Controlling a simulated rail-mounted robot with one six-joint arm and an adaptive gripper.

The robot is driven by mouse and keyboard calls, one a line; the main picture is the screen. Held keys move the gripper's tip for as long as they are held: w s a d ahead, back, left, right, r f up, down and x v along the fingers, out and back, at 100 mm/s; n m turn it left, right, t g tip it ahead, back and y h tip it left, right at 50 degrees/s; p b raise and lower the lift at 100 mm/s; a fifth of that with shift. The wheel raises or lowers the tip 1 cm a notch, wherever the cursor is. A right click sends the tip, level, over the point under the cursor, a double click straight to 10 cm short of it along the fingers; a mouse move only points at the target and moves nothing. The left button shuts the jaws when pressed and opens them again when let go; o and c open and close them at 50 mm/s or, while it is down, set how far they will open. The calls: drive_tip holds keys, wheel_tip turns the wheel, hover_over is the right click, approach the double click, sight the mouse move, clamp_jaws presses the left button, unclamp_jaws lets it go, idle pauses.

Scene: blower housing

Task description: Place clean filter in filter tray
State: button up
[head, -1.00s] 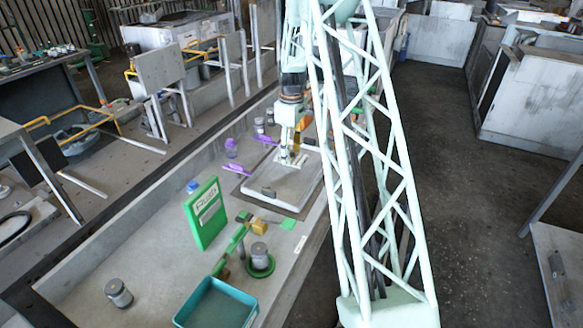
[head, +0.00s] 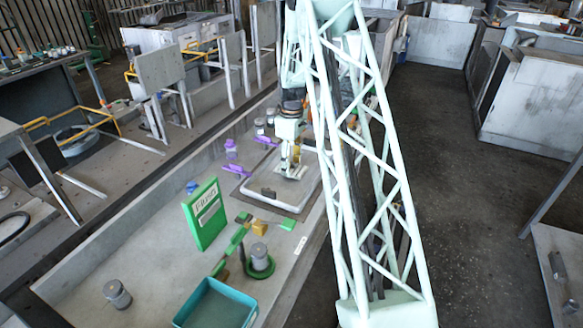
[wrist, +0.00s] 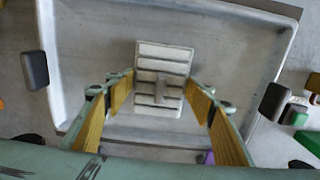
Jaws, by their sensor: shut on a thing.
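My gripper (wrist: 162,95) is shut on a pale, slatted block, which looks like the filter (wrist: 163,62). Its yellow-padded fingers stand on either side of the block. Below it is a shallow tray with a raised white rim (wrist: 52,75), seen from above in the wrist view. In the head view my gripper (head: 291,170) is over the far part of this white-rimmed tray (head: 255,201) on the bench. I cannot tell whether the filter touches the tray floor. The filter is small and partly hidden in the head view.
A green sign panel (head: 206,214), a grey canister (head: 259,254) on a green base and a teal bin (head: 217,304) stand nearer. The bench's near left is mostly clear.

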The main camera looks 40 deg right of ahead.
sight(292, 162)
drive_tip(key=shift+f, duration=0.35)
drive_tip(key=shift+f, duration=0.15)
drive_tip(key=o, duration=0.8)
drive_tip(key=shift+o, duration=0.2)
wheel_tip(292, 162, up, 12)
drive_tip(key=p, duration=0.1)
idle(0.4)
drive_tip(key=shift+r, duration=0.2)
idle(0.4)
